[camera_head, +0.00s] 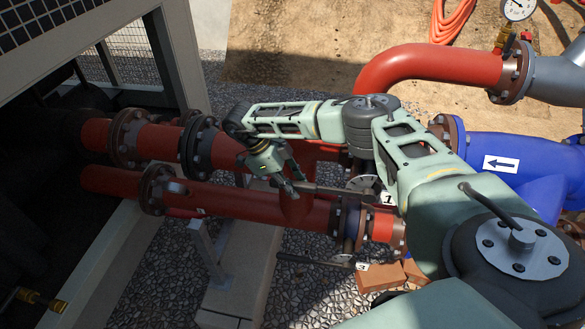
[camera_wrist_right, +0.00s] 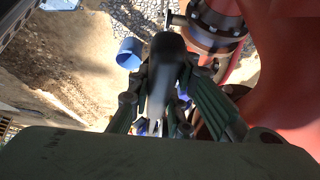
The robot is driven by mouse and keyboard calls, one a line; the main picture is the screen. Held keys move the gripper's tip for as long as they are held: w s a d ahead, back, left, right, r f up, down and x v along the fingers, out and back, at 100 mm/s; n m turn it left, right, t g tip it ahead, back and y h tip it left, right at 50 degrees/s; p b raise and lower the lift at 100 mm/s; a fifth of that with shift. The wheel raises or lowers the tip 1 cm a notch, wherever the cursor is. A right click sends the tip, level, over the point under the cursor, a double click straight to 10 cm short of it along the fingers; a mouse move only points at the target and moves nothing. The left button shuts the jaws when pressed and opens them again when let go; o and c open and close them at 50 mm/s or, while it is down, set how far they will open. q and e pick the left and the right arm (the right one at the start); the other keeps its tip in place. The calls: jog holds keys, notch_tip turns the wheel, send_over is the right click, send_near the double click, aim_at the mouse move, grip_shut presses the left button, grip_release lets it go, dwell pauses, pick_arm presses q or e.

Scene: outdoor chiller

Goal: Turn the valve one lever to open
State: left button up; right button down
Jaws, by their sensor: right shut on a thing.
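The valve one lever (camera_head: 330,190) is a grey bar that runs left from a round plate (camera_head: 364,184) marked 1, above the lower red pipe. My right gripper (camera_head: 287,186) reaches over the pipes and is shut on the lever's free left end. In the right wrist view, the dark rounded lever end (camera_wrist_right: 166,65) sits between the two green fingers of my right gripper (camera_wrist_right: 165,110). The fingers hide part of the lever. My left gripper is not in view.
A second dark lever (camera_head: 312,260) lies lower, beside a small numbered tag (camera_head: 362,266). Red flanged pipes (camera_head: 260,205) run beneath my right arm. Blue pipes (camera_head: 500,150) are at the right. A grey chiller frame (camera_head: 90,35) stands at the left.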

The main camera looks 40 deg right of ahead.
jog(key=shift+s+f, duration=0.1)
jog(key=c, duration=2)
grip_release()
jog(key=o, duration=0.4)
jog(key=v, duration=1.2)
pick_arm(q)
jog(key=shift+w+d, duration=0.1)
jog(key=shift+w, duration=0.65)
